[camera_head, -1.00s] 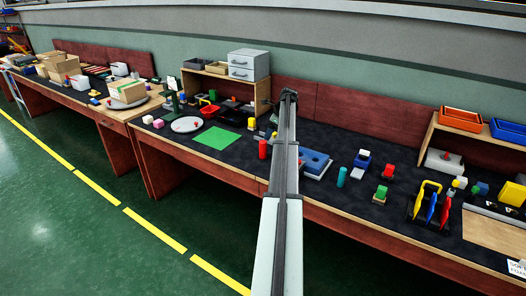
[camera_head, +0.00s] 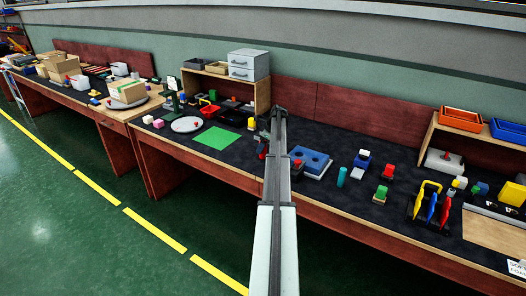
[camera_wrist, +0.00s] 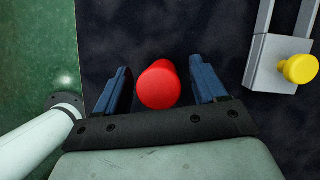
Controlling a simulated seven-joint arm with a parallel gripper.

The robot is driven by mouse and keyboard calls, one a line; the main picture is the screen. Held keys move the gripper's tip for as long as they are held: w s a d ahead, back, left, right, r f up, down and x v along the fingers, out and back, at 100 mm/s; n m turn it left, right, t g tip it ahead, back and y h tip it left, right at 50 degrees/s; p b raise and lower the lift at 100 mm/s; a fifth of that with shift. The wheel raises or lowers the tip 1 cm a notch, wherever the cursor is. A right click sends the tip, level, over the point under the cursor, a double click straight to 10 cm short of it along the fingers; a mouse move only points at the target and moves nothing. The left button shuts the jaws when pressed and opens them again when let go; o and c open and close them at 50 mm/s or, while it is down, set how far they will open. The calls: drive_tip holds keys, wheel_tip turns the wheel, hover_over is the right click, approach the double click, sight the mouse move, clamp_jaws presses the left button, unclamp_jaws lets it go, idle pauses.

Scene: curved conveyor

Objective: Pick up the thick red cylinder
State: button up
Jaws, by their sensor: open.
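The thick red cylinder (camera_wrist: 158,84) stands upright on the dark table, seen from above in the wrist view. My gripper (camera_wrist: 158,68) is open, with one blue finger on each side of the cylinder and a gap visible on both sides. In the head view the red cylinder (camera_head: 262,154) is mostly hidden by my gripper and arm, with only a bit of red showing.
A grey block with a yellow knob (camera_wrist: 298,68) is to the right of the gripper. In the head view, a blue plate with holes (camera_head: 311,162) and a teal cylinder (camera_head: 341,177) stand to the right. A flat green square (camera_head: 217,138) lies to the left.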

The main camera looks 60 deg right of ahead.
drive_tip(key=shift+c, duration=0.4)
drive_tip(key=c, duration=1)
drive_tip(key=shift+r, duration=0.15)
drive_tip(key=shift+c, duration=0.2)
